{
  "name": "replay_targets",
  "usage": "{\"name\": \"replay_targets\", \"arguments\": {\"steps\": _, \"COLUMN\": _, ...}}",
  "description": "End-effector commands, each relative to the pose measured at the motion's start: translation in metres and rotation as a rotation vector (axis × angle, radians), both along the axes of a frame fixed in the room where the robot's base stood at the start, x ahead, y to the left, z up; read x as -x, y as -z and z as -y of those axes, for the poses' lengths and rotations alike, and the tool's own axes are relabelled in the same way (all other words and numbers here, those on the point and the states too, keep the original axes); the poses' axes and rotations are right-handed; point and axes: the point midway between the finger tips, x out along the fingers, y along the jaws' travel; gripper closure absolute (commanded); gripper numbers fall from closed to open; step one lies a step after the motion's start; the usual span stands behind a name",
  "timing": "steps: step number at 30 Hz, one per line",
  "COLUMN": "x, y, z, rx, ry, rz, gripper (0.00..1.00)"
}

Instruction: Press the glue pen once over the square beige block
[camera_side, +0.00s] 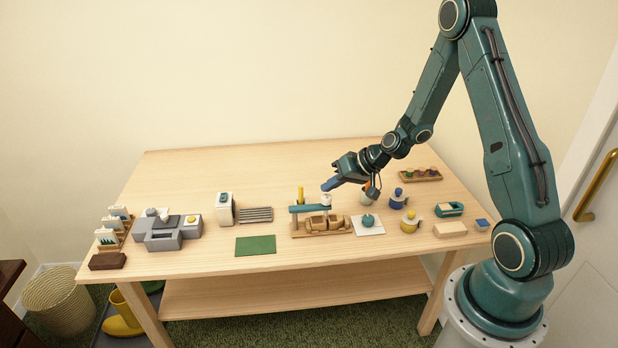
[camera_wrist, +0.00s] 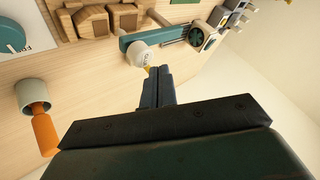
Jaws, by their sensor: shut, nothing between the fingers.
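My gripper (camera_side: 331,184) is shut and empty, pointing left and down above the table's middle. Its fingertips (camera_wrist: 157,72) show in the wrist view beside a white cylinder (camera_wrist: 141,54) at the end of a teal bar (camera_wrist: 170,33); contact is unclear. Several beige wooden blocks (camera_side: 319,223) sit in front of that bar; the wrist view shows squarish ones (camera_wrist: 92,20), but I cannot tell which is the square beige block. An orange pen-like thing (camera_wrist: 43,132) stands in a pale cup (camera_wrist: 34,94); whether it is the glue pen is unclear. A yellow upright piece (camera_side: 300,194) stands behind the bar.
A white plate with a teal disc (camera_side: 368,220) lies right of the blocks. A green mat (camera_side: 256,245) and grey boxes (camera_side: 167,234) lie left. The back left is clear.

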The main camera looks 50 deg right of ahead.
Motion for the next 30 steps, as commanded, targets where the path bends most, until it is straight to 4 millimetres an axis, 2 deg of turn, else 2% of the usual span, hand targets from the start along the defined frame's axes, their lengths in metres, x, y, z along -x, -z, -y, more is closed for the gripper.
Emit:
{"name": "replay_targets", "arguments": {"steps": 9, "x": -0.0001, "y": 0.0069, "z": 0.0000, "rx": 0.000, "ry": 0.000, "rz": 0.000, "gripper": 1.00}}
{"name": "replay_targets", "arguments": {"steps": 30, "x": -0.0001, "y": 0.0095, "z": 0.0000, "rx": 0.000, "ry": 0.000, "rz": 0.000, "gripper": 1.00}}
